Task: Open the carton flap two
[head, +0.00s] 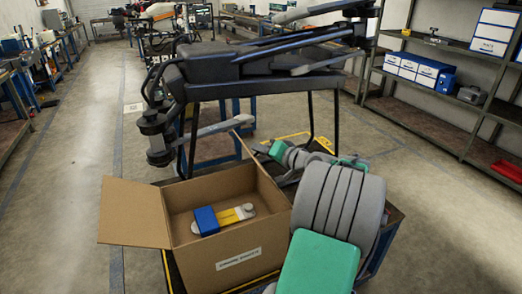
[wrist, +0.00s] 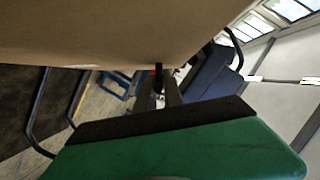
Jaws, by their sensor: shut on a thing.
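The open brown carton (head: 233,255) stands on a low cart in the head view. One flap (head: 135,212) is folded outward to the left. Another flap (head: 243,146) stands tilted up at the far right side. My gripper (head: 264,150) is at that far right flap, its fingertips mostly hidden. In the wrist view, a broad cardboard panel (wrist: 110,30) fills the top, and my dark fingers (wrist: 163,82) meet its lower edge, shut on it. Which flap is numbered two cannot be read.
A blue, yellow and grey tool (head: 224,218) lies inside the carton. A large dark folded drone frame (head: 260,62) on a stand is close behind the carton. Shelves (head: 435,125) with boxes line the right wall. Open floor (head: 70,190) lies to the left.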

